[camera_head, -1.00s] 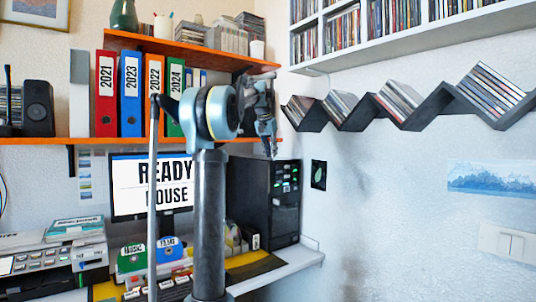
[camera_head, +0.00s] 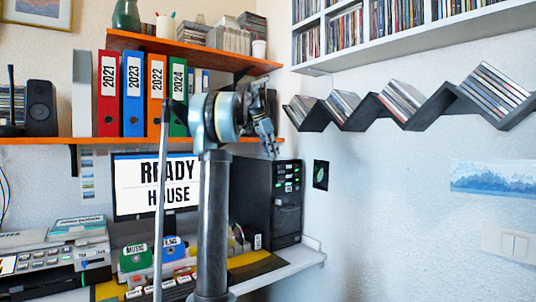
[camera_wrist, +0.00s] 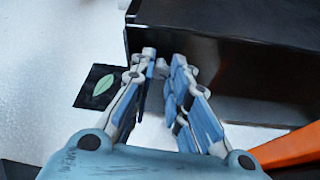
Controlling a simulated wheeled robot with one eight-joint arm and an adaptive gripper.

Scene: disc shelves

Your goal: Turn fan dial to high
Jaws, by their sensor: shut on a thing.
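My gripper (camera_wrist: 160,68) is at the front edge of the black computer tower (camera_wrist: 225,60) in the wrist view. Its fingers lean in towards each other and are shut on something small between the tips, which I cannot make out. In the head view my gripper (camera_head: 272,152) points down by the top of the tower (camera_head: 287,210). Small green lights show on the tower's front. I cannot pick out the fan dial in either view; the fingers may hide it.
An orange shelf (camera_head: 90,141) with coloured binders (camera_head: 132,92) runs behind my arm. A black card with a green leaf (camera_head: 320,175) is on the wall beside the tower. A screen (camera_head: 135,190) stands left of the tower.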

